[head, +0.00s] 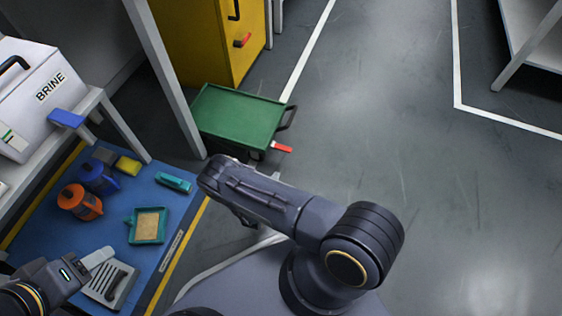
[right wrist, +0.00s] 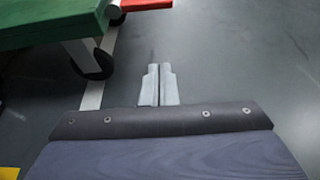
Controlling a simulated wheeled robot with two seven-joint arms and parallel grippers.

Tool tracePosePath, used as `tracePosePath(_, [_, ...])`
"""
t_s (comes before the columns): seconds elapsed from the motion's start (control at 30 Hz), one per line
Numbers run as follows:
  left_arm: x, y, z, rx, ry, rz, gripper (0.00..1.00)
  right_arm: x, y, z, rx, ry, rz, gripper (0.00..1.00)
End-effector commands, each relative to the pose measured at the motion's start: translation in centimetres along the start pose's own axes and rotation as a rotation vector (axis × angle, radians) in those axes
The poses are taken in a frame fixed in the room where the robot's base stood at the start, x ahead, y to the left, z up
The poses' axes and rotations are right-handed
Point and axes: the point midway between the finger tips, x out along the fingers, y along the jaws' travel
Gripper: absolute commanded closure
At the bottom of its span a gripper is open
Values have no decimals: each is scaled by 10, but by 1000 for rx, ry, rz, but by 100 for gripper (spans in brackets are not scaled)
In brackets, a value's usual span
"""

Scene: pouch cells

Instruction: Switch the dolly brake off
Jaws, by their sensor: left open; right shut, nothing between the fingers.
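The green dolly (head: 238,116) stands on the floor beyond my right arm, with a dark handle at its right end. Its red brake lever (head: 281,148) sticks out to the right at the near corner. In the right wrist view the dolly's green edge (right wrist: 50,22) is at the upper left, and the red lever (right wrist: 145,4) is cut off by the top edge. My right gripper (right wrist: 160,70) is shut and empty, pointing over bare floor, apart from the lever. My left gripper (head: 99,257) is open above the blue mat.
A blue mat (head: 118,221) at the left holds an orange pot, a blue pot, a teal tray and a grey tray. A yellow cabinet (head: 205,45) stands behind the dolly. Floor to the right is clear.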

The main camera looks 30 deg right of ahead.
Motion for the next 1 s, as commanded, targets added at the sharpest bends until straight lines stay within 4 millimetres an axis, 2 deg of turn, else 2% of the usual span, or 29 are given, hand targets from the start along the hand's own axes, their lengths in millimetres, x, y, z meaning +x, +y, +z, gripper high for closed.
tracePosePath(0.17, [10, -4, 5, 0, 0, 0, 48, 22, -1, -3, 2, -1, -3, 100])
tracePosePath(0.53, [39, -18, 20, 0, 0, 0, 48, 101, -1, -4, 4, -2, -5, 100])
tracePosePath(0.57, [39, -18, 20, 0, 0, 0, 48, 103, 0, 1, 4, -2, -3, 100])
tracePosePath(0.6, [36, -16, 18, 0, -1, 0, 48, 96, 1, 12, 1, -2, -1, 100])
tracePosePath(0.7, [37, -17, 19, 0, 0, 0, 48, 91, 1, 25, 2, -1, -1, 100])
tracePosePath(1.0, [39, -18, 20, 0, 0, 0, 48, 85, 0, 38, 0, 0, -1, 100])
